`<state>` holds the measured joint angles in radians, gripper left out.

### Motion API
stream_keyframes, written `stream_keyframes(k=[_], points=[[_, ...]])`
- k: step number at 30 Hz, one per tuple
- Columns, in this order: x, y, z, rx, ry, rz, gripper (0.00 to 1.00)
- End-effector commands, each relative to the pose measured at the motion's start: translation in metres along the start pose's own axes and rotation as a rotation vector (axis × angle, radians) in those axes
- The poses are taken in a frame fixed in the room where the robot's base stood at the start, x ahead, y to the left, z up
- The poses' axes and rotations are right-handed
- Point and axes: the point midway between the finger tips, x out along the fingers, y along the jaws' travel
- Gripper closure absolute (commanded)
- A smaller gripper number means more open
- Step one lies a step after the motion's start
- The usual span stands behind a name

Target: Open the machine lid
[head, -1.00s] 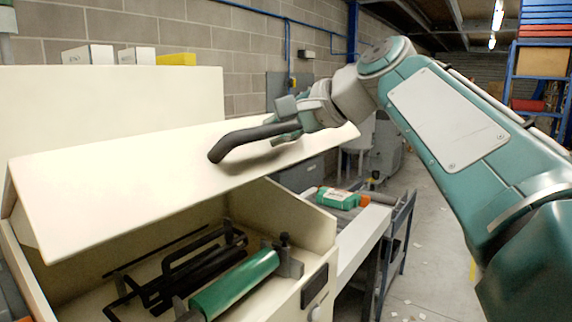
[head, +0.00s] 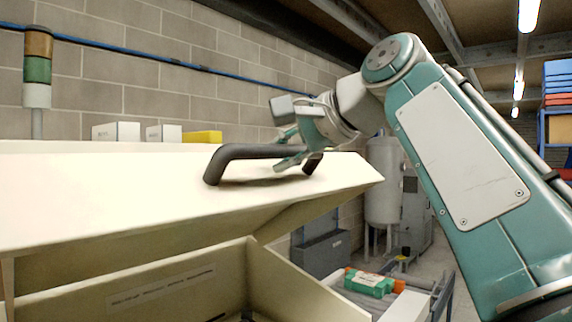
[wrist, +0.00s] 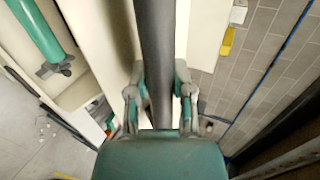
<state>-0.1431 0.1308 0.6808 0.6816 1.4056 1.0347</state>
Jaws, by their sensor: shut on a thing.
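The cream machine lid (head: 130,205) is raised and tilted above the machine body (head: 170,290), with a gap under its front edge. A dark bar handle (head: 245,152) is fixed to the lid's outer face. My gripper (head: 297,150) is at the handle's right part. In the wrist view, my gripper (wrist: 160,95) has its fingers on both sides of the dark handle (wrist: 155,50), closed on it. The green roller (wrist: 38,30) inside the machine shows at the upper left of the wrist view.
White boxes (head: 117,132) and a yellow box (head: 202,138) stand behind the lid. A signal tower (head: 38,70) is at the far left. A green and orange item (head: 372,282) lies on a side table at the right. A grey tank (head: 383,185) stands behind.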

Motion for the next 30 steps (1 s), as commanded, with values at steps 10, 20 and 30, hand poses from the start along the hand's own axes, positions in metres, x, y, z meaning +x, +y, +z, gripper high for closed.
stream_keyframes(k=[10, 20, 30], points=[[-0.0012, -0.0023, 0.0017, 0.0, 0.0, -0.001, 1.0], [-0.001, -0.0021, 0.0015, 0.0, 0.0, -0.001, 0.35], [-0.0057, -0.0019, 0.001, 0.0, 0.001, 0.0, 0.35]])
